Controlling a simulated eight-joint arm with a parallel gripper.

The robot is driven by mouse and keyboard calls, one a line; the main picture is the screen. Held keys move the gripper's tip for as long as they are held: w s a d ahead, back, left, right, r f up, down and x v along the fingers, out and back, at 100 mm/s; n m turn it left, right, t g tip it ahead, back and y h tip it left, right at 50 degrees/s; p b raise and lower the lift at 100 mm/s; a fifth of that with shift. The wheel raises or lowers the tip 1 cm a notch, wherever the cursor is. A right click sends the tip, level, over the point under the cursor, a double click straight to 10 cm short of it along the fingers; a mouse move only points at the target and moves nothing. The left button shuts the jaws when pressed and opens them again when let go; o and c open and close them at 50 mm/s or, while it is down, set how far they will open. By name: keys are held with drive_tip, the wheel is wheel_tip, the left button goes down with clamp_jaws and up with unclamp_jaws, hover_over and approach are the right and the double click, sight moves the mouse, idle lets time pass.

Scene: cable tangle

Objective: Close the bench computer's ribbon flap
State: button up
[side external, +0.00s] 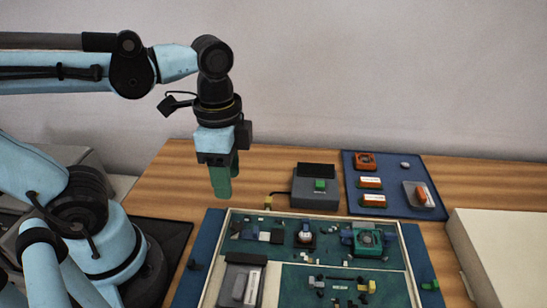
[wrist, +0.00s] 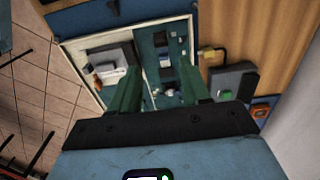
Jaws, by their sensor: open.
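The bench computer (side external: 233,217) is a shallow, pale-rimmed open case with green boards on the wood table. It also shows in the wrist view (wrist: 148,75), beyond my fingers. Its boards carry small connectors, a fan part (side external: 366,241) and a dark grey block (side external: 242,281) at the front left. The ribbon flap is too small for me to tell apart from the other parts. My gripper (side external: 224,190) has green fingers pointing down, above the table near the case's back left corner. In the wrist view (wrist: 160,88) the fingers are apart with nothing between them.
A dark grey box with a green button (side external: 319,187) stands behind the case, with a yellow-tipped cable (side external: 267,203) beside it. A blue mat (side external: 394,208) with several small parts lies at the back right. A white box (side external: 500,260) stands at the right.

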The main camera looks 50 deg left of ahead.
sight(237, 226)
drive_tip(key=shift+f, duration=5.55)
drive_tip(key=shift+c, duration=0.2)
clamp_jaws()
drive_tip(key=shift+w+d+f+g+y, duration=0.1)
drive_tip(key=shift+w+d+g+y, duration=0.2)
drive_tip(key=shift+g+y, duration=0.55)
drive_tip(key=shift+w+d+f+g+y, duration=0.1)
drive_tip(key=shift+w+d+g+y, duration=0.15)
drive_tip(key=shift+g+y, duration=0.6)
drive_tip(key=shift+o, duration=0.2)
unclamp_jaws()
